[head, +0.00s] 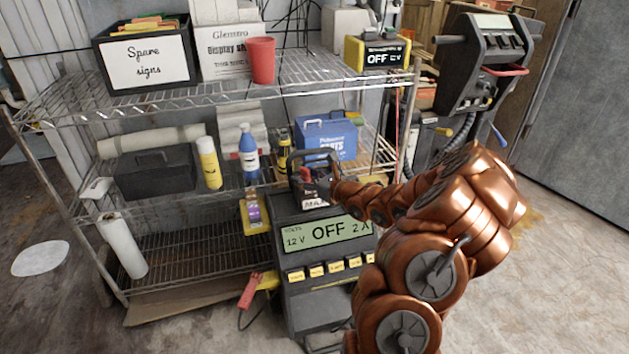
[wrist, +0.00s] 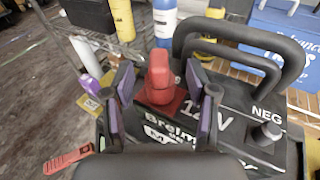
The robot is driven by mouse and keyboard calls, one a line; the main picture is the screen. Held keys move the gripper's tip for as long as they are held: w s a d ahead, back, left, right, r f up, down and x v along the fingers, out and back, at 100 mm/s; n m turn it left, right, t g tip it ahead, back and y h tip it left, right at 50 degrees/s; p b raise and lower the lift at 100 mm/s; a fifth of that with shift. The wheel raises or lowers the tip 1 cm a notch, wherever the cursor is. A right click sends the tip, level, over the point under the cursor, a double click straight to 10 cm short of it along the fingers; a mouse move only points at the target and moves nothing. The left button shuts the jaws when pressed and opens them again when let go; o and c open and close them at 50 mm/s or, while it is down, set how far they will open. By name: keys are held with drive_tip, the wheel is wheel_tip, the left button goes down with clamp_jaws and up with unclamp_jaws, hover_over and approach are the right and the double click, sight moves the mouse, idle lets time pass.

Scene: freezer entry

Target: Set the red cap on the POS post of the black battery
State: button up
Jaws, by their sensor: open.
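The black battery (head: 314,202) stands on top of the charger in the head view, and its upper face fills the middle right of the wrist view (wrist: 225,135). The red cap (wrist: 159,72) is upright at the battery's left end, over a red base where the POS post would be. The post itself is hidden, so I cannot tell how fully the cap is seated. The bare NEG post (wrist: 267,132) shows at the right. My gripper (wrist: 161,85) is open, its purple-padded fingers on either side of the cap with gaps visible. In the head view it is small beside the battery.
The battery's black handle (wrist: 240,45) arches close behind the cap. The charger (head: 325,240) reads OFF. A red clamp (head: 249,290) hangs at its left. A blue box (head: 328,138) and bottles stand on the wire shelf behind.

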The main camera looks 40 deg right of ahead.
drive_tip(key=v, duration=1.1)
drive_tip(key=shift+s, duration=0.4)
drive_tip(key=shift+r, duration=0.1)
